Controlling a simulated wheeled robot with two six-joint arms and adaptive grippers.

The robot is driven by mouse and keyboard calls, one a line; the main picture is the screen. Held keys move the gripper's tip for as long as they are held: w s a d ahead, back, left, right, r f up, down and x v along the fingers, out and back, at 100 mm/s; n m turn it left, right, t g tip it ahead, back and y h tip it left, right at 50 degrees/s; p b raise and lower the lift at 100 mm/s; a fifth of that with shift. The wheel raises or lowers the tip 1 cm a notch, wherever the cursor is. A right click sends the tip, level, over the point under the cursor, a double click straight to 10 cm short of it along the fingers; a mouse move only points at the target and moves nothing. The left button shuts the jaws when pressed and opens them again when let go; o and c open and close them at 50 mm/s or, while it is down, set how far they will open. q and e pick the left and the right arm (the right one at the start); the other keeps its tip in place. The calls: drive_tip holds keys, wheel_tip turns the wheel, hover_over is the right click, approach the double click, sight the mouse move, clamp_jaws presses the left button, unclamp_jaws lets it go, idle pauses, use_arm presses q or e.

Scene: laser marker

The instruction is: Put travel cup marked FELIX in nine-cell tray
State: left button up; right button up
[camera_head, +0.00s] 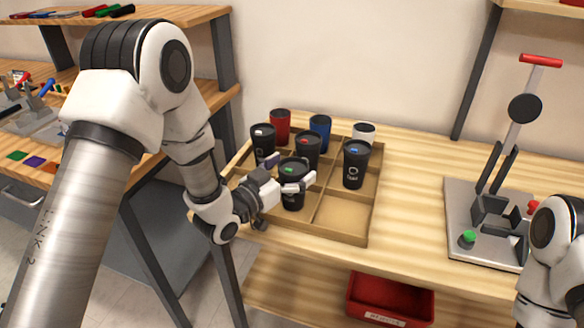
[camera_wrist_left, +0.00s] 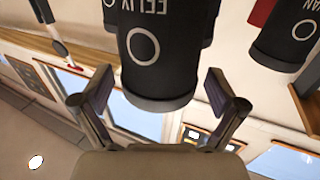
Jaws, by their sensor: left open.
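The black travel cup marked FELIX (camera_wrist_left: 157,45) is between the fingers of my left gripper (camera_wrist_left: 160,100) in the wrist view, its lettering upside down. In the head view this cup (camera_head: 292,199) has a green mark on its lid and stands upright at the front-middle cell of the wooden nine-cell tray (camera_head: 338,236). My left gripper (camera_head: 289,174) is open, with its fingers on either side of the cup's upper part. Whether the cup's base touches the tray floor is hard to see. The front-right cell is empty; the front-left cell is largely hidden by my gripper. My right gripper is out of view.
Other cups fill the middle and back rows, including red (camera_head: 280,124), blue (camera_head: 320,130) and a black one (camera_head: 356,168) at the middle right. A lever press (camera_head: 497,215) stands at the right. A red bin (camera_head: 390,297) sits below. Bench between tray and press is clear.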

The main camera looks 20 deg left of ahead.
use_arm(q)
drive_tip(key=v, duration=1.2)
drive_tip(key=shift+b, duration=0.3)
